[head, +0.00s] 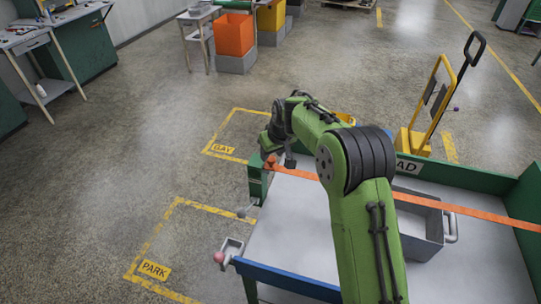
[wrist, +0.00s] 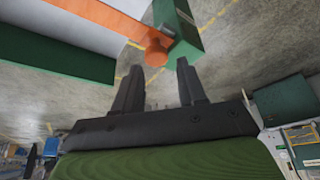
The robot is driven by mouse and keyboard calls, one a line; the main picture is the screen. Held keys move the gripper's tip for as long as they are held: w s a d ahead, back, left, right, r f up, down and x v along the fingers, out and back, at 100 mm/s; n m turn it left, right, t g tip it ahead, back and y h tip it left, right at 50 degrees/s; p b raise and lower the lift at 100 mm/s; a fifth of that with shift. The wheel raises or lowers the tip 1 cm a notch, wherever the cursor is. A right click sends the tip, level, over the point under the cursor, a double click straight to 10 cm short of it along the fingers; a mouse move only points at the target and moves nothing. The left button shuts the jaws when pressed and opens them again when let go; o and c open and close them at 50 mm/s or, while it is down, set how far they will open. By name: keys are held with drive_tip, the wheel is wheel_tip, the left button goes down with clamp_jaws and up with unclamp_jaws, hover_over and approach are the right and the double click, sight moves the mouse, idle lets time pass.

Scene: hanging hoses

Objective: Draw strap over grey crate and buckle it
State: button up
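The orange strap (head: 460,209) runs from the right edge across the grey crate (head: 422,243) to the table's far left corner. It passes behind my green arm, which hides its middle and part of the crate. My gripper (wrist: 160,66) is open and empty. The knob lies just beyond the fingertips, roughly in line with the gap. In the head view my gripper (head: 289,160) is small and partly hidden near the strap's end.
The table (head: 290,235) has a blue front edge and a green back board. A small grey bracket (head: 232,247) with a pink ball (head: 219,257) sticks out at its left front corner. A yellow hand truck (head: 430,105) stands behind.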

drive_tip(key=v, duration=1.2)
drive_tip(key=shift+r+p, duration=0.35)
drive_tip(key=shift+p, duration=0.1)
drive_tip(key=shift+s, duration=0.1)
drive_tip(key=s+d+r+m+h, duration=0.1)
drive_tip(key=s+d+r, duration=0.2)
drive_tip(key=s, duration=0.3)
drive_tip(key=s+d+r+m+t, duration=0.1)
drive_tip(key=s+d+r, duration=0.15)
drive_tip(key=s, duration=0.35)
drive_tip(key=s+d+r+m+h, duration=0.1)
drive_tip(key=s+d+r, duration=0.15)
drive_tip(key=s, duration=0.25)
drive_tip(key=s+d+f+m, duration=0.1)
drive_tip(key=s+d+f, duration=0.1)
drive_tip(key=s, duration=0.6)
drive_tip(key=s+d+f+m, duration=0.1)
drive_tip(key=s+d+f, duration=0.2)
drive_tip(key=s, duration=0.6)
drive_tip(key=shift+d+f+m+t, duration=0.3)
drive_tip(key=shift+m, duration=0.1)
